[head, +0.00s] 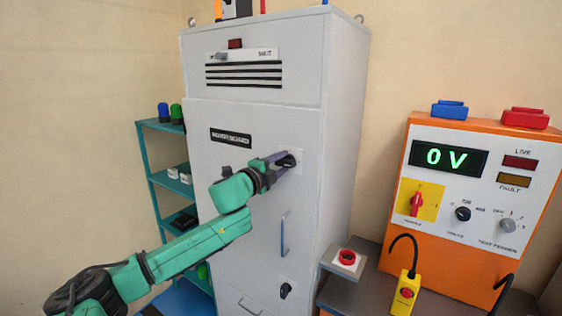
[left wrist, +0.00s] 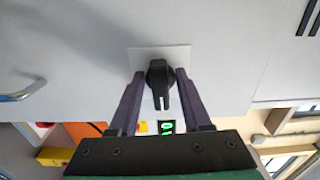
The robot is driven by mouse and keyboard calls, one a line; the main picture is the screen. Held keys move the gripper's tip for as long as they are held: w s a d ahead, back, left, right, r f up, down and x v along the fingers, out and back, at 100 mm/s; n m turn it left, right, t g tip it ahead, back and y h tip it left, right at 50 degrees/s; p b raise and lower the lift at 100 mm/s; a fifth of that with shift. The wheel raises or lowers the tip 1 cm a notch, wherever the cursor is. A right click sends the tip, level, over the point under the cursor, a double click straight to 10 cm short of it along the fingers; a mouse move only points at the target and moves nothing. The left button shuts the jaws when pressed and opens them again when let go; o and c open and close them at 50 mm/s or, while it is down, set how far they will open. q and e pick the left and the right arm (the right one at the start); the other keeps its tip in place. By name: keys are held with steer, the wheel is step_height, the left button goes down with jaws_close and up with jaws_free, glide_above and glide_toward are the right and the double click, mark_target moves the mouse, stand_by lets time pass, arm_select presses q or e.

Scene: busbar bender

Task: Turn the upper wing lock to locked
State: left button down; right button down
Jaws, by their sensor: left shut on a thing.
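The upper wing lock (head: 289,160) is a black knob on a pale plate on the grey cabinet door (head: 215,165). My left gripper (head: 282,163) is at it in the head view and partly covers it. In the left wrist view, the purple fingers of my left gripper (left wrist: 160,76) stand on either side of the upper wing lock (left wrist: 159,80), shut on it. Its wing points toward the bottom of that picture. A similar black lower wing lock (head: 286,290) sits near the bottom of the door. My right gripper is in neither view.
An orange and white test panel (head: 460,190) reading 0 V stands at the right, beside a red button box (head: 346,262) and a yellow pendant (head: 405,292). Teal shelves (head: 160,180) stand at the left.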

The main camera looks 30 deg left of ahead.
arm_select(q)
steer(key=shift+m, duration=0.4)
steer(key=c, duration=0.8)
jaws_free()
steer(key=shift+o, duration=0.4)
